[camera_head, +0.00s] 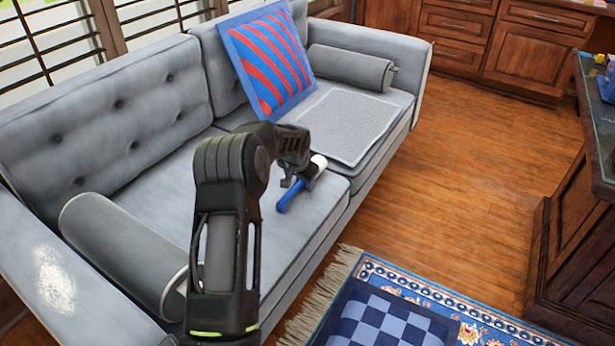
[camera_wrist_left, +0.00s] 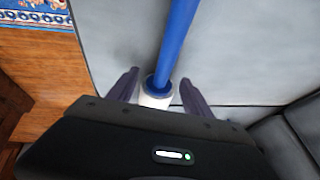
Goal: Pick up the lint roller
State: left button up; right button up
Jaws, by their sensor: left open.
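In the left wrist view, the open left gripper (camera_wrist_left: 159,78) has one finger on each side of the roller. The blue handle (camera_wrist_left: 176,40) runs up and away, and the white roll (camera_wrist_left: 156,97) sits between the fingers, partly hidden by the gripper body. My right gripper is not in view.
The grey sofa (camera_head: 140,120) carries a striped red and blue pillow (camera_head: 268,58), a light grey mat (camera_head: 350,122) and two bolsters (camera_head: 345,68). A blue rug (camera_head: 400,285) lies on the wood floor in front. A dark wood cabinet (camera_head: 570,230) stands at right.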

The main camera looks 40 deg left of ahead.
pick_arm(q)
jog(key=shift+c, duration=0.6)
jog(key=c, duration=1.1)
